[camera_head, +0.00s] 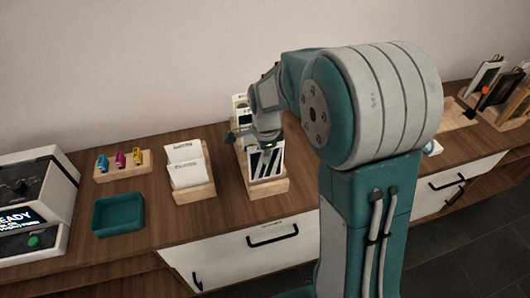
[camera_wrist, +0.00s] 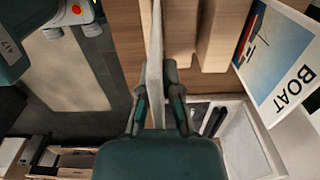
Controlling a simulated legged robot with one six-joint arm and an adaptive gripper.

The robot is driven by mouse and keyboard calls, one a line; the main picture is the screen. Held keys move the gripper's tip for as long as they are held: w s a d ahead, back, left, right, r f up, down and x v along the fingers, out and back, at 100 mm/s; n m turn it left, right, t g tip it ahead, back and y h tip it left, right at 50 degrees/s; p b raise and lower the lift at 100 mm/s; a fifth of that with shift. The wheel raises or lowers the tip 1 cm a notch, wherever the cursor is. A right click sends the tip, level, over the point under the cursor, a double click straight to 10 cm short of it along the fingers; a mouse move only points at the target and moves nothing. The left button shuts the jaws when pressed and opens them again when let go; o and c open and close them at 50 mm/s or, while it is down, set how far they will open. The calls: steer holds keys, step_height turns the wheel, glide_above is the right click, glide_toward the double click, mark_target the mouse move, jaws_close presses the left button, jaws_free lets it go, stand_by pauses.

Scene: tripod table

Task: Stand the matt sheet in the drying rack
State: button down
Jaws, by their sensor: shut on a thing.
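In the wrist view my gripper (camera_wrist: 157,92) is shut on a thin pale sheet (camera_wrist: 154,45), seen edge-on, so its face and finish cannot be told. In the head view my gripper (camera_head: 267,144) is over a wooden holder (camera_head: 268,187) in the middle of the counter. A white card with dark slanted bars (camera_head: 265,166) shows at the front of this holder. My gripper and arm hide part of it. At the far right a wooden rack (camera_head: 513,112) holds upright dark and pale panels; I cannot tell for sure whether it is the drying rack.
A card reading BOAT (camera_wrist: 275,65) stands close on the right in the wrist view. Left of the middle holder are a holder with white cards (camera_head: 188,168), a teal tray (camera_head: 118,214), a block with coloured clips (camera_head: 122,162) and a machine (camera_head: 35,200).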

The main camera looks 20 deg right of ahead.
steer(key=shift+d, duration=0.5)
steer(key=shift+a, duration=0.1)
steer(key=shift+a, duration=0.5)
steer(key=shift+d, duration=0.3)
stand_by(0.3)
steer(key=shift+f, duration=0.15)
steer(key=shift+d+f, duration=0.1)
steer(key=shift+f, duration=2.25)
